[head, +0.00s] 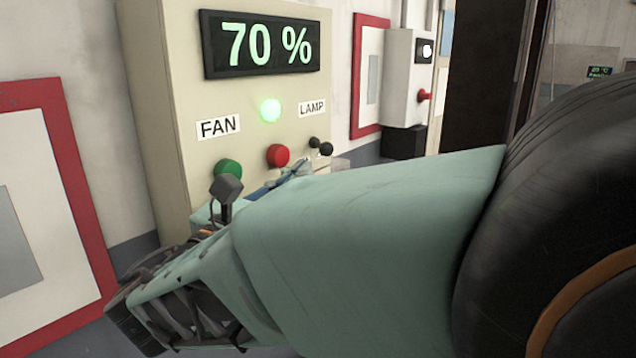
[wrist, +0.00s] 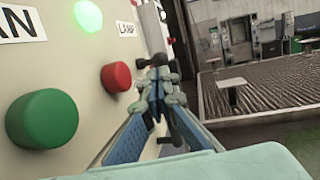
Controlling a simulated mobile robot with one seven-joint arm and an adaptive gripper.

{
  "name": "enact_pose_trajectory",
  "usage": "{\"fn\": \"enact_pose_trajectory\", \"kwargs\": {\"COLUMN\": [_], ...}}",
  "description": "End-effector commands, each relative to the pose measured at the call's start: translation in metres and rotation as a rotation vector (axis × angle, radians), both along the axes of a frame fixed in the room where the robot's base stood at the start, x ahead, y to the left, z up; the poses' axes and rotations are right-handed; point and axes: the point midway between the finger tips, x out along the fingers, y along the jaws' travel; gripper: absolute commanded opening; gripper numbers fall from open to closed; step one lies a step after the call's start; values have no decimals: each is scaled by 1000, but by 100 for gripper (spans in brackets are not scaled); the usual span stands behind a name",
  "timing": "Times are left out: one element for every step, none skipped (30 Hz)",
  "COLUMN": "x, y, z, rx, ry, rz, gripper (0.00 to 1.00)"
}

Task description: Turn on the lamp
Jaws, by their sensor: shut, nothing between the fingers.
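The beige control panel (head: 150,90) carries a white LAMP label (head: 312,108), which also shows in the wrist view (wrist: 127,29). Below the label, dark round knobs (head: 325,149) stick out; in the wrist view a dark knob (wrist: 146,62) shows just beyond my fingertips. My gripper (wrist: 160,84) is shut and empty, pointing along the panel face towards the knobs. I cannot tell whether it touches them. In the head view my arm partly hides the gripper (head: 296,170). A round green light (head: 270,110) is lit above.
A red button (head: 278,155) and a green button (head: 229,168) stick out of the panel near my gripper. A display (head: 265,45) reads 70 %. A grey box (head: 405,80) hangs farther right.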

Motion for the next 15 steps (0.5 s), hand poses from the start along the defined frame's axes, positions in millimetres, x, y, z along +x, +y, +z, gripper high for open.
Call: {"fn": "enact_pose_trajectory", "kwargs": {"x": [8,13,19,23,26,30,33,35,37,39,40,41,41,42,42], "y": [-6,-8,-11,-13,-15,-17,-18,-19,-20,-21,-22,-22,-22,-23,-23], "z": [4,5,6,7,7,8,9,9,9,9,10,10,9,9,9], "rx": [-2,-1,0,-1,-1,-1,0,-1,-1,-1,0,0,0,0,0], "ry": [0,2,0,-1,0,0,0,0,0,0,0,0,0,0,0], "rz": [-4,-3,-3,-2,-2,-2,-3,-2,-1,0,0,0,0,0,0], "gripper": [0,0,0,0,0,0,0,0,0,0,0,0,0,0,0]}}
